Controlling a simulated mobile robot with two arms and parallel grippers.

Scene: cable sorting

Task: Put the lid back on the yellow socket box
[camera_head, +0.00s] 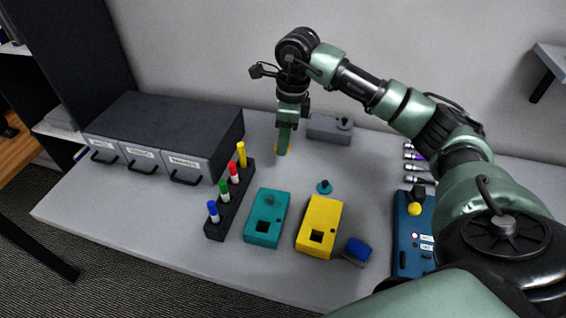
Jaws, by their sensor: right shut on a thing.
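The yellow socket box (321,222) stands on the table right of the teal box, with a dark square opening and a small dark hole in its top. My right gripper (283,151) points down above the table behind the boxes, left of and beyond the yellow box. My left gripper is not in view.
A teal box (266,218), a small teal knobbed piece (324,187) and a blue block (357,250) are near the yellow box. A marker rack (230,200) and grey drawers (165,135) stand left. A grey box (329,129) is behind; a blue panel (407,240) lies right.

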